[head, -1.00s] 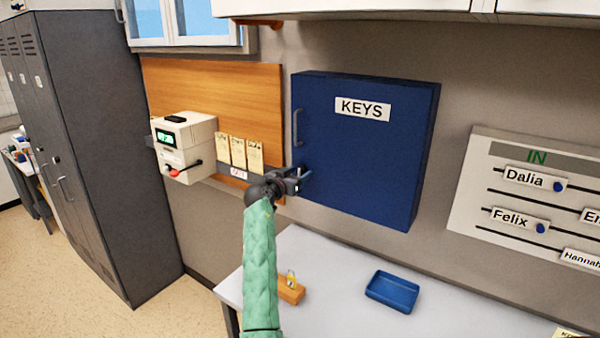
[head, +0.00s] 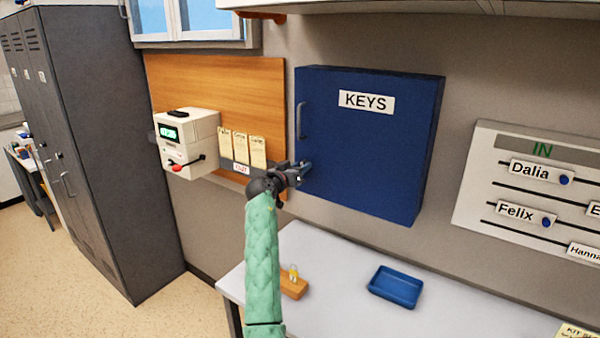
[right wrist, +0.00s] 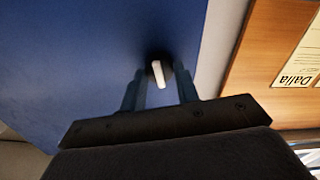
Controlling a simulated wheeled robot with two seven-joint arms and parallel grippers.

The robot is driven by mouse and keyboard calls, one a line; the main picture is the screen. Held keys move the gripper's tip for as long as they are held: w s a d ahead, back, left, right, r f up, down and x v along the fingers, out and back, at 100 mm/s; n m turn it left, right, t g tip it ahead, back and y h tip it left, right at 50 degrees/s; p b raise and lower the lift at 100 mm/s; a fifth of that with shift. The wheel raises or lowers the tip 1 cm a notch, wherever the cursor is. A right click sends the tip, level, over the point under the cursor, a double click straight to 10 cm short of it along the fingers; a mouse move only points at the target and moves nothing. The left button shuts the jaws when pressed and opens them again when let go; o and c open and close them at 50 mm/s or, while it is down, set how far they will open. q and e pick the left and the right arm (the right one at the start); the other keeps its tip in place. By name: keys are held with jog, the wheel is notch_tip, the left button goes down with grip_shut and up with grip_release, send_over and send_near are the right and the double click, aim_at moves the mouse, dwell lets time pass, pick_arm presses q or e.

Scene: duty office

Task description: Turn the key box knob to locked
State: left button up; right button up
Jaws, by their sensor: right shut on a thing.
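The blue key box (head: 375,150), labelled KEYS, hangs on the wall with its door shut and a handle at its left side. My right gripper (head: 302,174) is at the box's lower left corner, below the handle. In the right wrist view, the dark round knob (right wrist: 151,69) with a white pointer (right wrist: 158,74) sits on the blue door (right wrist: 75,60). My right gripper's fingers (right wrist: 160,88) stand on either side of it, shut on it. In the head view the gripper hides the knob. No locked mark can be made out. My left gripper is out of view.
A time clock (head: 187,143) and cards (head: 241,148) are left of the box. The IN board (head: 540,180) is to its right.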

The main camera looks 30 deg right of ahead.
pick_arm(q)
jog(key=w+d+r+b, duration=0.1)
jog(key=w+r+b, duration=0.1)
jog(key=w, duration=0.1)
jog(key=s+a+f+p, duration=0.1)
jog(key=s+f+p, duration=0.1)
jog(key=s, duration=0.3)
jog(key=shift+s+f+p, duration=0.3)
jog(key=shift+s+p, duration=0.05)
jog(key=shift+p, duration=0.35)
pick_arm(e)
jog(key=n, duration=1.5)
jog(key=shift+w+n, duration=0.15)
jog(key=shift+n, duration=0.15)
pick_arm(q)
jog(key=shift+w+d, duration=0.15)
